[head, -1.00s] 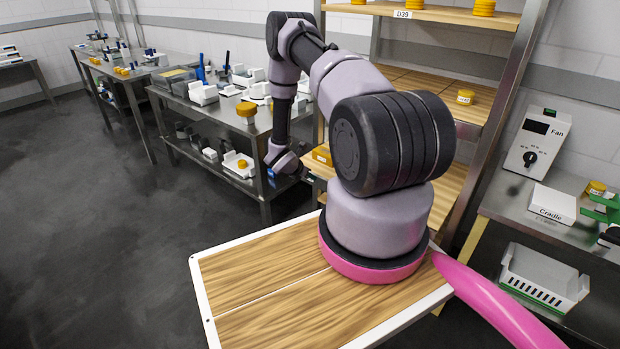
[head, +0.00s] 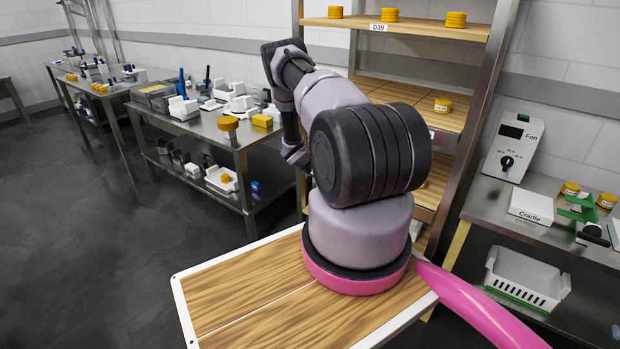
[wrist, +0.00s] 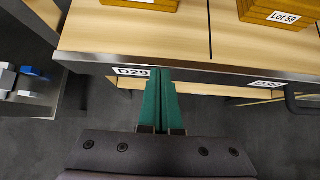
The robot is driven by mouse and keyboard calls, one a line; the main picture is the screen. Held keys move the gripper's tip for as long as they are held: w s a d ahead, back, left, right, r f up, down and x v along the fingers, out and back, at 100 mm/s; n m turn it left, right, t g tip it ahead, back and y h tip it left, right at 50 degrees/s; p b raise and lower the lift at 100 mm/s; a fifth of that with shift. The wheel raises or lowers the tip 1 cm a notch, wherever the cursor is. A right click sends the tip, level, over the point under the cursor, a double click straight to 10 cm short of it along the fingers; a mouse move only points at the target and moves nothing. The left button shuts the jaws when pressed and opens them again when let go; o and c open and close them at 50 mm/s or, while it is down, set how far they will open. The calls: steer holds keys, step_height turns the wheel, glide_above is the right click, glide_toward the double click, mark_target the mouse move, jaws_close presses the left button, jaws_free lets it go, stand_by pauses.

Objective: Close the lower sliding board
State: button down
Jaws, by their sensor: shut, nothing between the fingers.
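In the wrist view, my gripper (wrist: 161,76) is shut and empty, its two green fingers side by side. The fingertips are at the metal front edge of a wooden board (wrist: 185,40), just right of its D29 label (wrist: 132,71); I cannot tell if they touch. Beneath this edge, a strip of another wooden surface (wrist: 200,88) shows. I cannot tell which one is the lower sliding board. In the head view, the rack's lower boards (head: 428,195) are partly hidden behind my arm, and my gripper is hidden there.
The tall rack (head: 478,130) has metal posts. A steel table (head: 235,135) with tools stands to its left, and a bench (head: 540,225) with a Fan box stands to its right. Open floor lies at left.

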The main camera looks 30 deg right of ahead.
steer(key=d, duration=0.1)
steer(key=w+d, duration=0.1)
steer(key=shift+w+d, duration=0.1)
steer(key=shift+d, duration=0.3)
steer(key=shift+d+r, duration=0.1)
steer(key=shift+d, duration=0.2)
